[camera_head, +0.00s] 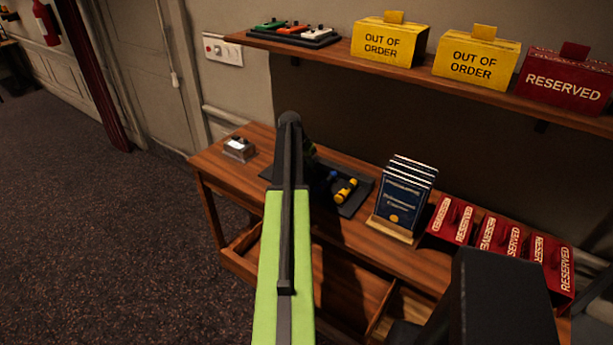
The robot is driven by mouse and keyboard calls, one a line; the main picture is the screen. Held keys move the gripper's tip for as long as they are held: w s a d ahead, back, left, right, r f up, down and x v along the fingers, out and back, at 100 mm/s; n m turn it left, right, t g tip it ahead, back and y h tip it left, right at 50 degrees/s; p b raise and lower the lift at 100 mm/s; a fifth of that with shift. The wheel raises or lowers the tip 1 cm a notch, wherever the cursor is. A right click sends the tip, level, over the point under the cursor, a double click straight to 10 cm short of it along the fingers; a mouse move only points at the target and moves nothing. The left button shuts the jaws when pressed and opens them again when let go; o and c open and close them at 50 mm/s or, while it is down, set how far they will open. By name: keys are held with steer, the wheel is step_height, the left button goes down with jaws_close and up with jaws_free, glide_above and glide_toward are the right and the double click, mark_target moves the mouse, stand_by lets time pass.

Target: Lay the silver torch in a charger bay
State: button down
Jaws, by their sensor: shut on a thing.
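My gripper (308,150) shows only as a dark shape behind the black end of my arm, above the desk. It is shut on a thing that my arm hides. I cannot make out the silver torch anywhere. A dark tray (357,205) lies on the desk under my gripper. A yellow torch-like item (346,190) lies in it, with a blue one (331,177) beside it. The tray's left part is covered by my arm. I cannot tell whether this tray is the charger or which bays are free.
A small clear and white box (238,149) stands at the desk's left end. Dark blue booklets (404,193) stand in a wooden holder right of the tray, near several red RESERVED signs (451,220). The shelf (330,55) above holds a dark rack (293,36) and sign blocks.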

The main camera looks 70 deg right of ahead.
mark_target(306, 171)
step_height(306, 171, down, 4)
steer(key=b, duration=0.4)
steer(key=shift+f, duration=0.2)
steer(key=shift+r, duration=0.25)
steer(key=shift+f, duration=0.2)
steer(key=c, duration=1.1)
jaws_free()
steer(key=shift+r, duration=0.1)
steer(key=p+v, duration=1.1)
steer(key=shift+s+a+r, duration=0.1)
steer(key=shift+r, duration=0.3)
steer(key=shift+a+r, duration=0.25)
steer(key=shift+f, duration=0.1)
